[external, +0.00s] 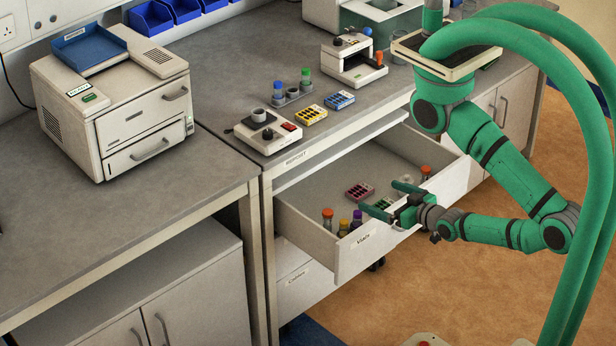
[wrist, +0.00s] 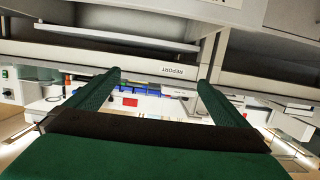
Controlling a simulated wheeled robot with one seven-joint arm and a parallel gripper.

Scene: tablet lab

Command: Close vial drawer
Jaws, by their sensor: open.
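The vial drawer (external: 345,262) is pulled well out from under the bench, with a "Vials" label on its light front. Inside it are several capped vials, with an orange-capped vial (external: 328,218) and a purple-capped vial (external: 357,218) near the front left. In the wrist view both green fingers (wrist: 155,98) are spread apart.
A printer-like machine (external: 115,110) stands on the left bench. A lower drawer (external: 300,278) is shut.

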